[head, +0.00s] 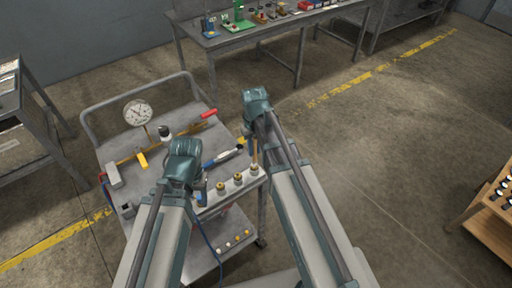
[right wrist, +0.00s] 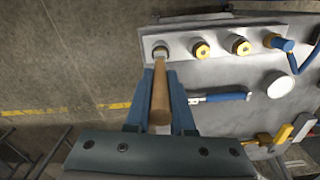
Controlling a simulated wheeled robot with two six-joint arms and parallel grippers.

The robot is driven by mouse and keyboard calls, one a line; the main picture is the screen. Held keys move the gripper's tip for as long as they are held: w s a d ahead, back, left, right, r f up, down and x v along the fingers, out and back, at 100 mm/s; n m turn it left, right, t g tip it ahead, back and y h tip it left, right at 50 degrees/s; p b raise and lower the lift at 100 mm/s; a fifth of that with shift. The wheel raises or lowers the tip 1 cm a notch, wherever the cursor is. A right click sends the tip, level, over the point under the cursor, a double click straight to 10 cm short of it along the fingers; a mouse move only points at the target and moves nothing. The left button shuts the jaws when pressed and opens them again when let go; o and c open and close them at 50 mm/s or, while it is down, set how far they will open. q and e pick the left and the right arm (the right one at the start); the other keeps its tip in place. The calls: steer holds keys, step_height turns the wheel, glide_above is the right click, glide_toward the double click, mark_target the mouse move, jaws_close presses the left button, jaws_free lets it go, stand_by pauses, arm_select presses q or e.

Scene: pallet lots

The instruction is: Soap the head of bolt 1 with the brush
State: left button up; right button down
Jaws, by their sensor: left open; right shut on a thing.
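My right gripper (head: 256,110) is shut on the wooden handle of a brush (head: 254,152); the right wrist view shows the handle (right wrist: 160,100) between the fingers. The brush's far end is over the end bolt (head: 254,170) of a row on a pale plate; the wrist view shows that bolt (right wrist: 160,50) at the tip. Whether bristles touch the head I cannot tell. Two more brassy bolts (right wrist: 201,49) (right wrist: 241,45) stand beside it. No number is legible. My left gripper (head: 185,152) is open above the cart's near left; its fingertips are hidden.
The grey cart top (right wrist: 210,120) holds a blue-handled tool (right wrist: 220,97), a white round pot (right wrist: 280,87), a dial gauge (head: 138,112) and a red-handled tool (head: 208,114). A blue fitting with a hose (right wrist: 283,44) stands at the row's other end. A workbench is behind.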

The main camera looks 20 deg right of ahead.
steer(key=shift+s+a, duration=0.1)
steer(key=shift+a, duration=0.1)
steer(key=shift+a, duration=0.25)
steer(key=shift+d, duration=0.1)
stand_by(0.4)
steer(key=shift+d, duration=0.35)
steer(key=shift+d, duration=0.1)
steer(key=shift+w+d, duration=0.25)
steer(key=shift+d, duration=0.1)
steer(key=shift+a, duration=0.1)
stand_by(0.3)
